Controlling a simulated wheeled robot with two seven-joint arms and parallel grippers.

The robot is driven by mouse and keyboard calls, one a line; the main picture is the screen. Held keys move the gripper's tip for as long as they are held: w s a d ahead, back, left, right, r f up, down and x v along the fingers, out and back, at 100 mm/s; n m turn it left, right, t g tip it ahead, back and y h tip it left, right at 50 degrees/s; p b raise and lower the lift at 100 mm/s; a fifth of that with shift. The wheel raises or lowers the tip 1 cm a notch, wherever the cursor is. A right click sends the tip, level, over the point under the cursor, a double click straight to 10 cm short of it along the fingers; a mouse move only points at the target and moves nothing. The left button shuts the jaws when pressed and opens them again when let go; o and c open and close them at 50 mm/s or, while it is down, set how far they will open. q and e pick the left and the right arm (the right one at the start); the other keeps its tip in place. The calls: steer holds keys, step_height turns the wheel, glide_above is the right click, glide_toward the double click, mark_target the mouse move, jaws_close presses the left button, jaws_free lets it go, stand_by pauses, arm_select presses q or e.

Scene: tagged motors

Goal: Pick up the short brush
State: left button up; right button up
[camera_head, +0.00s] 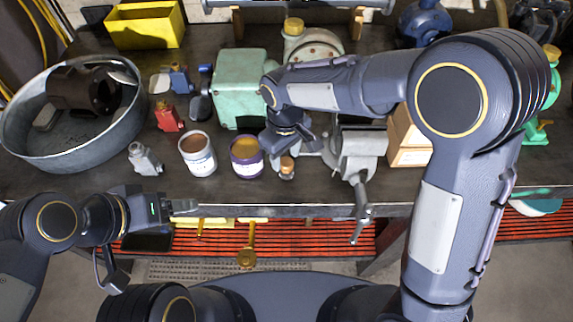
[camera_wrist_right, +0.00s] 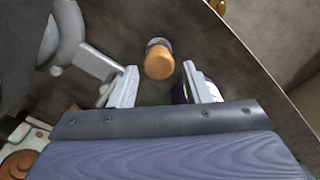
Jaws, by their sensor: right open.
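The short brush (camera_head: 287,168) appears to be the small upright piece with an orange-brown top near the front edge of the workbench. It also shows in the right wrist view (camera_wrist_right: 158,62), with a dark and grey part beyond the orange end. My right gripper (camera_head: 290,148) is over it and partly hides it in the head view. In the wrist view its pale fingers (camera_wrist_right: 160,84) are open, and the brush shows between and just past the tips, not gripped.
A purple-banded can (camera_head: 246,157) stands close left of the brush, with a white can (camera_head: 197,154) beyond. A grey vise (camera_head: 358,150) is close right. A mint-green machine (camera_head: 240,85) stands behind. A metal tub (camera_head: 25,143) is far left.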

mark_target(286, 161)
step_height(286, 161, down, 4)
steer(key=shift+d+r+p, duration=0.1)
steer(key=shift+d+p, duration=0.05)
steer(key=shift+p, duration=0.4)
steer(key=shift+f, duration=0.6)
jaws_close()
steer(key=shift+r, duration=0.1)
steer(key=shift+r, duration=0.6)
steer(key=s+a+r+b, duration=0.1)
steer(key=s+a+r, duration=0.1)
steer(key=s+r, duration=0.4)
steer(key=s+a+r+b, duration=0.2)
steer(key=s+a+r, duration=0.1)
steer(key=s+r, duration=0.2)
steer(key=shift+s+a+r, duration=0.3)
steer(key=shift+s+r, duration=0.05)
steer(key=shift+s, duration=0.6)
